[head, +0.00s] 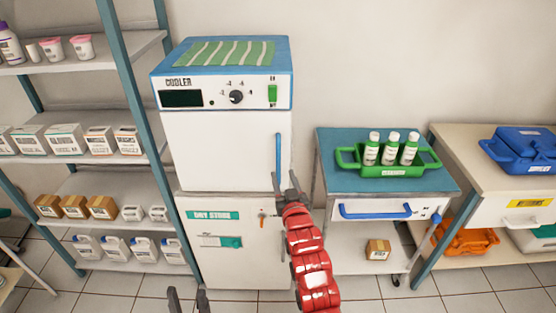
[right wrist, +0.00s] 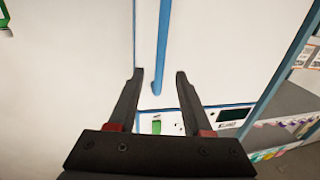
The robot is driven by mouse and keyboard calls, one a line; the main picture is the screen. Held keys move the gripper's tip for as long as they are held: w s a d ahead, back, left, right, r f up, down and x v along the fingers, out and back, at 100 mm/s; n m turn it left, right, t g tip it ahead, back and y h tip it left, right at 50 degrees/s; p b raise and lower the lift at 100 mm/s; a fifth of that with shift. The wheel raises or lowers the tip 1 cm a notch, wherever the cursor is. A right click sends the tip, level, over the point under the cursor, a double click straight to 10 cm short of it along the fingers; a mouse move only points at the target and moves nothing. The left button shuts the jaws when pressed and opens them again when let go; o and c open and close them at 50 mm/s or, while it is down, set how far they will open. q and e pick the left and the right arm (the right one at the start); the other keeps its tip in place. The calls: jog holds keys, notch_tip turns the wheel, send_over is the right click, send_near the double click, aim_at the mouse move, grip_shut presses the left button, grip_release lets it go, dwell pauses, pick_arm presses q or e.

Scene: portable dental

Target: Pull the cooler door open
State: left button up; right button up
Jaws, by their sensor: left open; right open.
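The white cooler door (head: 220,150) is closed under the blue-trimmed COOLER control panel (head: 225,95). Its upright blue handle (head: 278,155) is at the door's right edge. My right gripper (head: 287,183), on a red arm, is at the handle's lower end. In the right wrist view, my right gripper (right wrist: 159,74) is open, and the blue handle (right wrist: 164,40) shows between its two fingers; I cannot tell whether they touch it. My left gripper (head: 187,298) is open and empty at the bottom edge of the head view, low in front of the dry store.
The dry store cabinet (head: 220,265) is below the cooler. A shelf rack (head: 90,65) with boxes and bottles stands left. A blue-topped cart (head: 335,180) with a green bottle tray (head: 405,169) stands right. Tiled floor (head: 255,302) is clear in front.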

aim_at(279, 163)
jog(key=w, duration=0.3)
jog(key=w+a, duration=0.1)
jog(key=w, duration=0.2)
jog(key=shift+w+a+f+p, duration=0.1)
jog(key=shift+w+a+p, duration=0.05)
jog(key=shift+p, duration=0.15)
jog(key=shift+w+a, duration=0.1)
jog(key=shift+w, duration=0.6)
grip_shut()
dwell(0.6)
